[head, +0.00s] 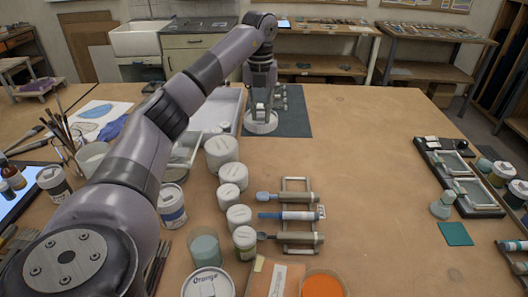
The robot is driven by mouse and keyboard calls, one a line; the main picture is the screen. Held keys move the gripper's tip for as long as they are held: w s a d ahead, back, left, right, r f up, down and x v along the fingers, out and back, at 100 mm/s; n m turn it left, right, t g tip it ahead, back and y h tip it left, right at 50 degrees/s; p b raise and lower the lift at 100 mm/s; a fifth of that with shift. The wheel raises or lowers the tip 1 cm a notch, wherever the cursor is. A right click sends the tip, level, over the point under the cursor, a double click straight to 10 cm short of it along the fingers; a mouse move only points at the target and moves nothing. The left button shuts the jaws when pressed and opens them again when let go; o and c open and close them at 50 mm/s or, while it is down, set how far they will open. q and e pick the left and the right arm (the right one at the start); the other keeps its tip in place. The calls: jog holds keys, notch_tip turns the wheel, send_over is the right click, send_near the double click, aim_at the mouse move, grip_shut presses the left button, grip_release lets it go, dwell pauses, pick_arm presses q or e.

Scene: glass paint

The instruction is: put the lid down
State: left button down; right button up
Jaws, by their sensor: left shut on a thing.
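My left arm reaches from the lower left across the table to the dark mat (294,126) at the back. My left gripper (262,108) points down and is shut on the lid (261,127), a round white piece. The lid is at the left part of the mat. I cannot tell whether it touches the mat or is held just above it. The gripper hides part of the lid's top. My right gripper is not in view.
Several white lidded jars (222,153) stand in front of the mat. A rack (297,184) with tools lies right of them. An open orange paint pot (322,285) is at the front edge. The table's middle right is clear. A dark tray (428,159) is at the right.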

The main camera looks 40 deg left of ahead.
pick_arm(q)
jog(key=f, duration=0.3)
jog(key=f+p, duration=0.1)
jog(key=f, duration=0.6)
jog(key=shift+w+p, duration=0.3)
notch_tip(320, 180, down, 3)
jog(key=shift+f+p, duration=0.15)
jog(key=shift+p, duration=0.25)
jog(key=shift+f, duration=0.45)
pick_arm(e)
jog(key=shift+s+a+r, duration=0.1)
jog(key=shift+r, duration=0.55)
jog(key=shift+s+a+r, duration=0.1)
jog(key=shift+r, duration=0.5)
pick_arm(q)
jog(key=c, duration=1.8)
grip_release()
jog(key=shift+c, duration=0.2)
jog(key=o, duration=0.4)
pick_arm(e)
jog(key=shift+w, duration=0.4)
